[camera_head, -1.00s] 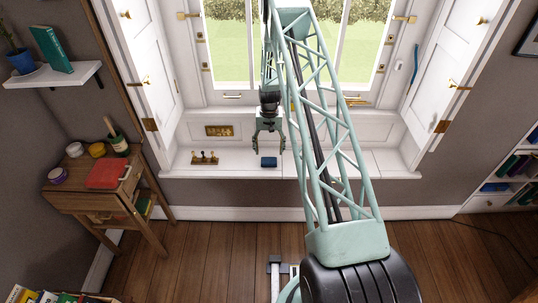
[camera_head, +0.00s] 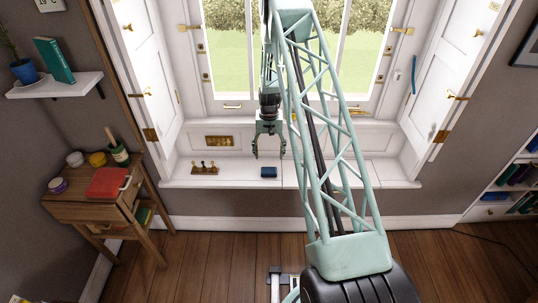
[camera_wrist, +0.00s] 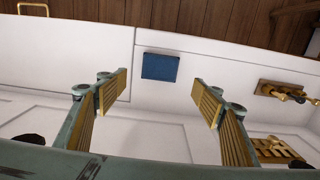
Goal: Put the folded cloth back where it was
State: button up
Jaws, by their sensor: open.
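A small dark blue rectangular block, which looks like the folded cloth (camera_head: 269,172), lies flat on the white window sill (camera_head: 330,174). In the wrist view the blue cloth (camera_wrist: 160,67) lies ahead of the fingertips, roughly centred between them and touching neither. My gripper (camera_head: 269,156) is open and empty, pointing down above the sill near the cloth. In the wrist view its two fingers with ribbed brass pads (camera_wrist: 160,88) are spread wide, with bare white sill between them.
A brass piece with several knobs (camera_head: 204,167) stands on the sill left of the cloth. A brass vent (camera_head: 219,141) is set in the panel behind. A wooden desk (camera_head: 90,207) at left carries a red item (camera_head: 107,183), jars and a bottle. The sill right of the cloth looks clear.

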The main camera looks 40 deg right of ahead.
jog(key=s+a+r+n, duration=0.1)
jog(key=a+r, duration=0.5)
jog(key=r, duration=0.6)
jog(key=a+r+n+t, duration=0.1)
jog(key=a+r, duration=0.5)
jog(key=r, duration=0.7)
jog(key=s+a+r+n, duration=0.1)
jog(key=a+r, duration=0.5)
jog(key=r, duration=0.6)
jog(key=s+a+r+n+t, duration=0.1)
jog(key=s+a+r, duration=0.5)
jog(key=a+r, duration=0.15)
jog(key=s+a+r+n, duration=0.1)
jog(key=s+a+r, duration=0.5)
jog(key=r, duration=0.3)
jog(key=s+a+r+n, duration=0.1)
jog(key=s+a, duration=0.3)
jog(key=s, duration=0.6)
jog(key=s+a+r+n+t, duration=0.1)
jog(key=s+a+r, duration=0.3)
jog(key=s, duration=0.7)
jog(key=s+a+r+n+t, duration=0.1)
jog(key=s+a+r, duration=0.2)
jog(key=s, duration=0.7)
jog(key=shift+s+a, duration=0.4)
jog(key=shift+a, duration=0.7)
